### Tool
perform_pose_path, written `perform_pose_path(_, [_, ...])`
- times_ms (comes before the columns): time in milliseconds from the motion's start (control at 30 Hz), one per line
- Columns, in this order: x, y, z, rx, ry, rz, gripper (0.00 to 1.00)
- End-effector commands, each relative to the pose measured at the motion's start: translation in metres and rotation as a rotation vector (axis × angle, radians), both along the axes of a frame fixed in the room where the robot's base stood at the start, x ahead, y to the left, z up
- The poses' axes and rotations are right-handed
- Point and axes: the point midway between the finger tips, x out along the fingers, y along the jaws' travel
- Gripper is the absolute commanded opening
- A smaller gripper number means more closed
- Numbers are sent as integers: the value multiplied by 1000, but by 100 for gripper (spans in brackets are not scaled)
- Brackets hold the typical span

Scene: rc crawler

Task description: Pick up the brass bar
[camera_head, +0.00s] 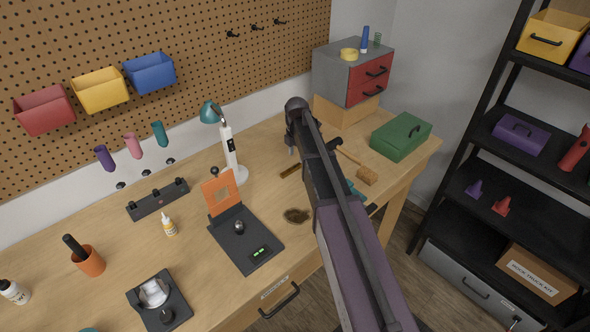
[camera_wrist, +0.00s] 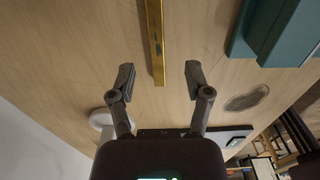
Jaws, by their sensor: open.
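The brass bar (camera_wrist: 155,45) is a long, narrow golden strip on the wooden bench, running from the top edge of the wrist view to just between my fingertips. My gripper (camera_wrist: 159,78) is open, one finger on each side of the bar's near end, with gaps on both sides and nothing held. How high the fingers are above the bench is hard to tell. In the head view, a short piece of the bar (camera_head: 291,172) shows left of my arm, which hides the rest.
A teal object (camera_wrist: 275,30) stands right of the bar. A dark stain (camera_head: 297,216), a black device with an orange frame (camera_head: 245,239), and a white lamp (camera_head: 230,155) are nearby. A green toolbox (camera_head: 401,136) and brush (camera_head: 366,175) are at right.

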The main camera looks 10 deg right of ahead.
Motion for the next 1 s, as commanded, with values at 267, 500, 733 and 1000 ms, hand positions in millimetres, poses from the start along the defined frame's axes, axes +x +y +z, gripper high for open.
perform_pose_path(267, [0,2,-4,0,0,2,64])
perform_pose_path(500, [1,4,-20,0,0,2,64])
perform_pose_path(733, [2,6,-38,0,0,2,64])
perform_pose_path(1000, [1,5,-51,-1,-2,1,64])
